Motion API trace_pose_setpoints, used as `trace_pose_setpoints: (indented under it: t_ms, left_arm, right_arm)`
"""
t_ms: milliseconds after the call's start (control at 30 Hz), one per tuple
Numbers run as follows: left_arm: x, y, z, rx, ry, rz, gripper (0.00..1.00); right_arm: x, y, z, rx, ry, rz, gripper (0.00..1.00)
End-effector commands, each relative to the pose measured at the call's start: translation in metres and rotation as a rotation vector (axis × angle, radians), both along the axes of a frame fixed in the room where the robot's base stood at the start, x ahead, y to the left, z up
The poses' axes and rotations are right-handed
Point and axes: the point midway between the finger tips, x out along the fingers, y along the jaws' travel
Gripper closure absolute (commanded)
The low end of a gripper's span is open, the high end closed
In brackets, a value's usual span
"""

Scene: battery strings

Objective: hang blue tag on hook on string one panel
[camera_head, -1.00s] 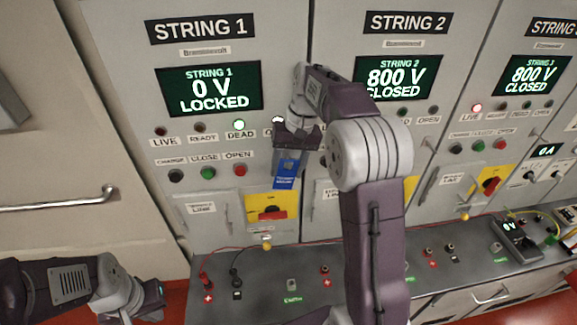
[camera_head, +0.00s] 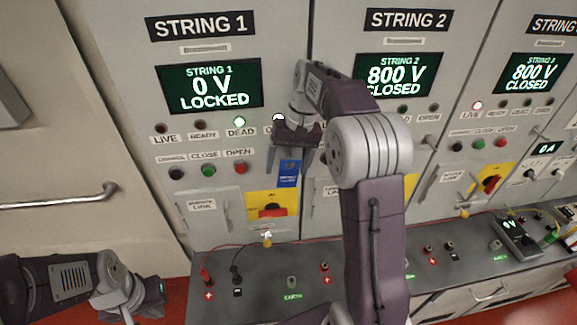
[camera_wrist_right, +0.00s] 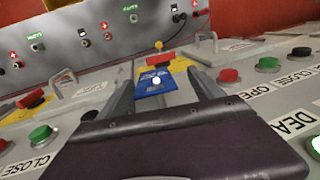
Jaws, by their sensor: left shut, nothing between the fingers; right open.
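The blue tag (camera_head: 289,172) hangs flat against the string 1 panel (camera_head: 222,130), above the yellow plate with the red rotary handle (camera_head: 271,212). My right gripper (camera_head: 291,168) is open in front of the panel, its fingers on either side of the tag and apart from it. In the right wrist view the tag (camera_wrist_right: 154,82) lies between the two spread fingers (camera_wrist_right: 158,95). The hook is hidden behind the gripper or too small to make out. My left gripper (camera_head: 155,290) is shut and empty at the lower left, away from the panel.
The string 1 screen (camera_head: 209,86) reads 0 V LOCKED. The string 2 screen (camera_head: 398,76) reads 800 V CLOSED. A grey bench (camera_head: 262,278) with sockets and leads runs below the panels. A door handle (camera_head: 60,200) is at the left.

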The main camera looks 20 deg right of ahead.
Motion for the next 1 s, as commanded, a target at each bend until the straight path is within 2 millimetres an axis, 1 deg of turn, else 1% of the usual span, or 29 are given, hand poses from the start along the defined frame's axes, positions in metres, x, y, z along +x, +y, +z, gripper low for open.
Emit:
trace_pose_setpoints:
  t_ms: [67,167,300,400,500,633,1000]
  left_arm:
    - [0.0,0.0,-0.001,0.0,0.0,0.0,1.0]
    - [0.0,0.0,-0.003,0.0,0.0,0.0,1.0]
    - [0.0,0.0,-0.001,0.0,0.0,0.0,1.0]
    - [0.0,0.0,0.002,0.0,0.0,0.0,1.0]
    - [0.0,0.0,0.003,0.0,0.0,0.0,1.0]
    - [0.0,0.0,0.003,0.0,0.0,0.0,1.0]
    - [0.0,0.0,0.003,0.0,0.0,0.0,1.0]
  right_arm:
    - [0.002,-0.002,0.007,-0.003,-0.014,-0.002,0.24]
    - [0.0,-0.005,0.025,-0.004,-0.02,-0.002,0.24]
    - [-0.006,-0.011,0.059,-0.004,-0.019,-0.003,0.24]
    - [-0.009,-0.014,0.078,-0.003,-0.017,-0.003,0.24]
    - [-0.012,-0.016,0.089,-0.003,-0.017,-0.003,0.24]
    - [-0.014,-0.017,0.093,-0.003,-0.013,-0.002,0.24]
    - [-0.014,-0.017,0.092,-0.002,-0.009,-0.001,0.24]
